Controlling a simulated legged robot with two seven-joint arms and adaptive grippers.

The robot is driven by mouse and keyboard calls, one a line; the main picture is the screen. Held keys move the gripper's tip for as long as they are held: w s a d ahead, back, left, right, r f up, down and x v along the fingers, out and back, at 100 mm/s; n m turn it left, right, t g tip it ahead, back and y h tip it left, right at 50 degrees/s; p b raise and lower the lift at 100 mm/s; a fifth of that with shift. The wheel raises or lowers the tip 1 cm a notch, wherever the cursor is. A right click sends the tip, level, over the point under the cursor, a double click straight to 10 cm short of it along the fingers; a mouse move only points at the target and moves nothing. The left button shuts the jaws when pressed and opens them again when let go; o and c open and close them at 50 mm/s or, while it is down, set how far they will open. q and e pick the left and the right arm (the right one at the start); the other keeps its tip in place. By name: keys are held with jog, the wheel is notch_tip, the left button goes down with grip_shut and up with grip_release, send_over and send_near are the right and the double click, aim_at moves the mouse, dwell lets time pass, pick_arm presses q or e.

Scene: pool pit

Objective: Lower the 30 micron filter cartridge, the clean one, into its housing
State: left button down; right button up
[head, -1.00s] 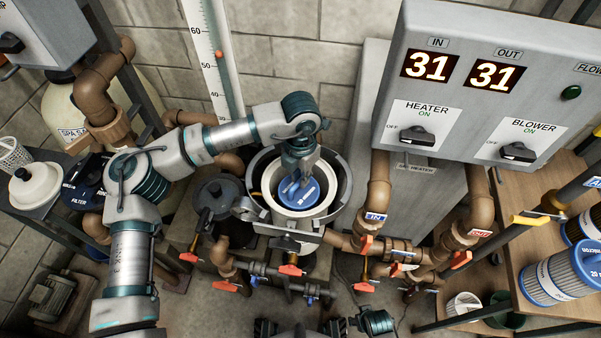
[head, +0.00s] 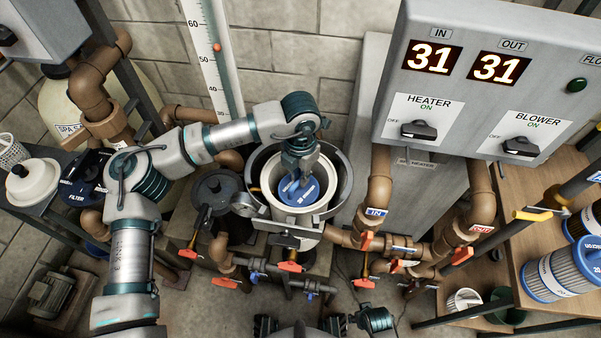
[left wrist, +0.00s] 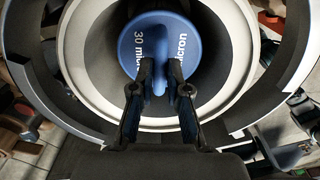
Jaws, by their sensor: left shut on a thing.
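The 30 micron cartridge shows as a round blue end cap (head: 310,194) with white lettering, also clear in the left wrist view (left wrist: 195,75). It lies within the round opening of the housing (head: 268,199), whose pale rim (left wrist: 88,95) surrounds it with a dark gap between. The cartridge's body is hidden below the cap; I cannot tell how deep it sits. My left gripper (head: 297,184) points down over the opening. Its two fingers (left wrist: 160,72) are shut on the cap's raised blue handle. My right gripper is not in view.
A dark lidded vessel (head: 219,190) stands left of the housing. Pipes with orange-handled valves (head: 290,267) run below and right. The heater panel (head: 470,80) overhangs at upper right.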

pick_arm(q)
jog(key=c, duration=1.1)
grip_release()
jog(key=shift+o, duration=0.3)
